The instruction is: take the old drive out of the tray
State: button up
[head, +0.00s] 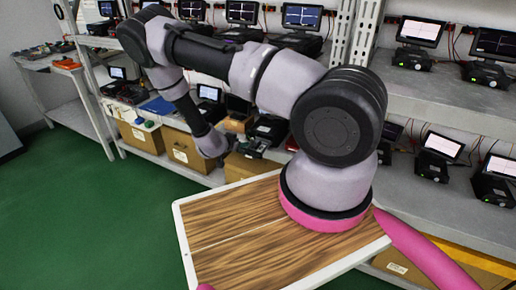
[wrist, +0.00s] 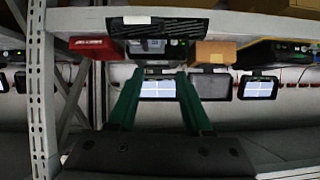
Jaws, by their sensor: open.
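My gripper (wrist: 155,75) shows in the wrist view as two green fingers, spread apart with nothing held between them. The wrist picture is upside down. Beyond the fingertips, on the shelf, is a dark test unit (wrist: 157,46), with a lit screen (wrist: 157,90) seen between the fingers. A black slotted piece (wrist: 157,27) lies on the shelf side of the unit, nearer to me. I cannot tell which part is the tray or the old drive. In the head view my arm reaches down to the lower shelf, and the fingers are too small to make out.
A red box (wrist: 95,47) and a brown box (wrist: 213,54) flank the unit closely. A perforated rack post (wrist: 40,90) stands at the left. More units with screens (head: 440,146) line the shelves. Cardboard boxes (head: 187,150) sit below. The green floor (head: 70,200) is clear at left.

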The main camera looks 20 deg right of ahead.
aim_at(258, 144)
jog(key=shift+n+t+h, duration=0.4)
jog(key=shift+t+h, duration=0.1)
jog(key=shift+h, duration=0.2)
jog(key=d+f, duration=0.1)
jog(key=d, duration=0.1)
jog(key=d+f, duration=0.3)
jog(key=d, duration=0.1)
jog(key=shift+w+f, duration=0.3)
jog(key=shift+f, duration=0.1)
jog(key=shift+x, duration=3.1)
jog(key=shift+w+a, duration=0.2)
jog(key=shift+c, duration=0.3)
grip_shut()
